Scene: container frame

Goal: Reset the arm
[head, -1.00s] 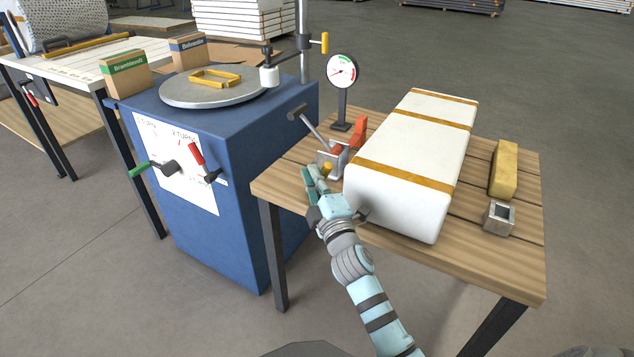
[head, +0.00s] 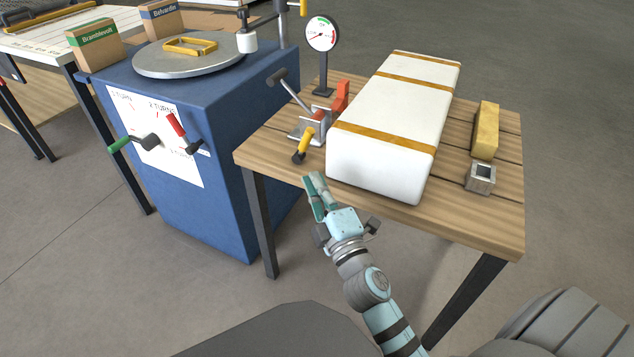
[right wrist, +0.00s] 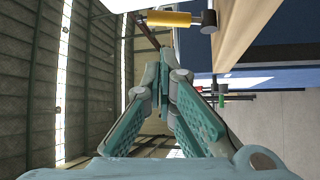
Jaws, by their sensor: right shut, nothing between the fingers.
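My right gripper (head: 314,187) is at the front edge of the wooden table, below and in front of the white strapped block. Its teal fingers are shut with nothing between them. They also show closed in the right wrist view (right wrist: 168,85). A clamp device with a yellow-handled lever (head: 304,143) and a red part (head: 341,97) stands on the table beyond the gripper, apart from it. The yellow handle also shows at the top of the right wrist view (right wrist: 170,18). My left gripper is not in view.
The wooden table (head: 480,222) carries the white block (head: 375,160) with yellow straps, a dial gauge (head: 321,35), a yellow bar (head: 486,130) and a small metal block (head: 481,178). Left stands a blue cabinet (head: 225,130) with a green-handled crank (head: 130,143) and a red-handled lever (head: 178,127). Floor is clear in front.

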